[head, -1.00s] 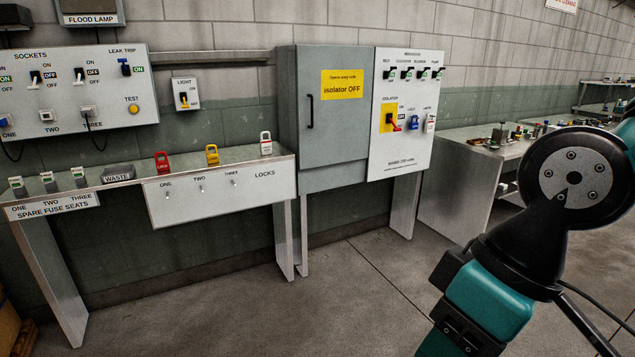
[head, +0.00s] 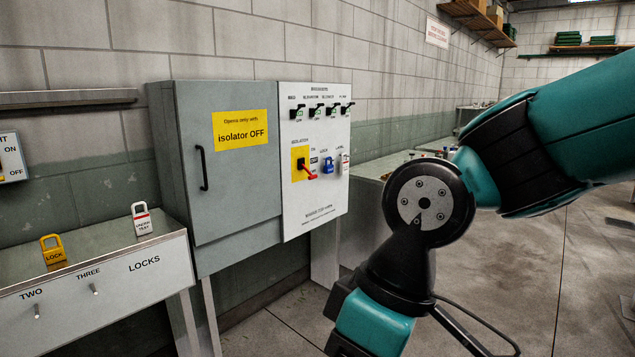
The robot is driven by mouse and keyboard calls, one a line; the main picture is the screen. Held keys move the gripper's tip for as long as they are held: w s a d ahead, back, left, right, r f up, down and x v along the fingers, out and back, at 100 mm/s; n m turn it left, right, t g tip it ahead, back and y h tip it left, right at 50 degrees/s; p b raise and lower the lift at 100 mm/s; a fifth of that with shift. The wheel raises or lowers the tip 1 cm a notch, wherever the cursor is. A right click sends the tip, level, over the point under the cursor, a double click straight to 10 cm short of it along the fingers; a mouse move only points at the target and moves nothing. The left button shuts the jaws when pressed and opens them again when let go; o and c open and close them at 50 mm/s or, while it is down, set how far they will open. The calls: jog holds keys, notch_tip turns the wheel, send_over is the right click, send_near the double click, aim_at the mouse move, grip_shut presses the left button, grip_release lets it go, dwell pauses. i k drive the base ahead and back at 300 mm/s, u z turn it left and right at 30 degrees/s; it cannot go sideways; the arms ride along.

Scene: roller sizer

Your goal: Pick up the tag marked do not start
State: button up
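A white tag with a red band (head: 142,221) and a shackle-like loop stands upright at the right end of the locks bench. Its small print is hard to read. Another small white and red tag (head: 345,164) hangs on the white isolator panel (head: 317,208), beside a blue lock (head: 327,165) and right of the red isolator handle (head: 307,171). Its wording is too small to tell. I cannot tell which one says do not start. My arm crosses the right side, but my gripper is outside the picture.
The locks bench (head: 160,262) holds a yellow padlock (head: 53,250). A grey cabinet (head: 238,185) with a yellow isolator OFF sign stands right of the bench. Another bench with small items (head: 375,166) runs behind my arm. Floor at right is clear.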

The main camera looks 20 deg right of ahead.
aim_at(343, 165)
jog(key=z, duration=0.7)
jog(key=i, duration=2.15)
jog(key=u, duration=0.4)
jog(key=i, duration=1.55)
jog(key=z, duration=0.2)
